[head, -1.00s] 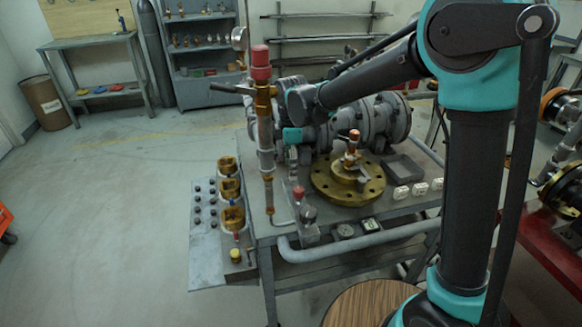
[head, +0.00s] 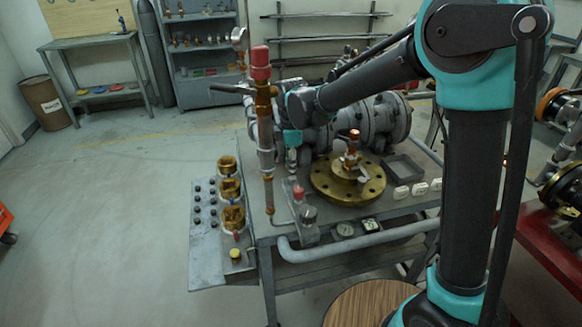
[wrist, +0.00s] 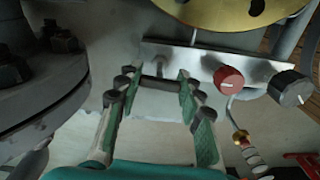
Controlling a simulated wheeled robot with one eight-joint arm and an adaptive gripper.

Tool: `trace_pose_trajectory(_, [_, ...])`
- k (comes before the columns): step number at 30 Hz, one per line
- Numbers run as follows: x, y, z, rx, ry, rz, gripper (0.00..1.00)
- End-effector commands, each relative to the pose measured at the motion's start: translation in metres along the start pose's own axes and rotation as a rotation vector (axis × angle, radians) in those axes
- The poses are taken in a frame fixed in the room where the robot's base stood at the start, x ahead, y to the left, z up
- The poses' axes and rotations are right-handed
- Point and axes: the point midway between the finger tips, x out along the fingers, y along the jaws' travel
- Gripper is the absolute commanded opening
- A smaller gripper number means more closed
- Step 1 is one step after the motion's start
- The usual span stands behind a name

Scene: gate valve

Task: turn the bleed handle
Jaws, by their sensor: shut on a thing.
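My gripper (wrist: 160,82) points down over the bench, with its two green-padded fingers on either side of a short dark bar (wrist: 158,84). The bar looks like the bleed handle, but its ends are covered by the fingertips. In the head view my gripper (head: 292,152) is small, just right of the copper and grey upright pipe (head: 266,150), and the handle cannot be made out there. A metal plate (wrist: 205,62) with a red knob (wrist: 229,78) and a black knob (wrist: 290,88) lies right of the fingers in the wrist view.
A brass flange (head: 347,182) sits on the bench right of my gripper. A large grey bolted flange (wrist: 40,75) is close on the left in the wrist view. A control panel (head: 208,245) with brass rings hangs at the bench's left. The floor to the left is clear.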

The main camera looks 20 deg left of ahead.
Motion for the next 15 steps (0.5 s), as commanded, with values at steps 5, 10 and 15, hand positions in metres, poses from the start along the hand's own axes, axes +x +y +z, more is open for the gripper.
trace_pose_trajectory(5, [-0.0002, 0.0001, 0.0, 0.059, 0.0, 0.0, 0.08])
trace_pose_trajectory(10, [-0.0002, 0.0002, 0.0, 0.17, 0.0, 0.0, 0.08])
trace_pose_trajectory(15, [-0.0002, 0.0002, 0.0, 0.322, 0.0, 0.0, 0.08])
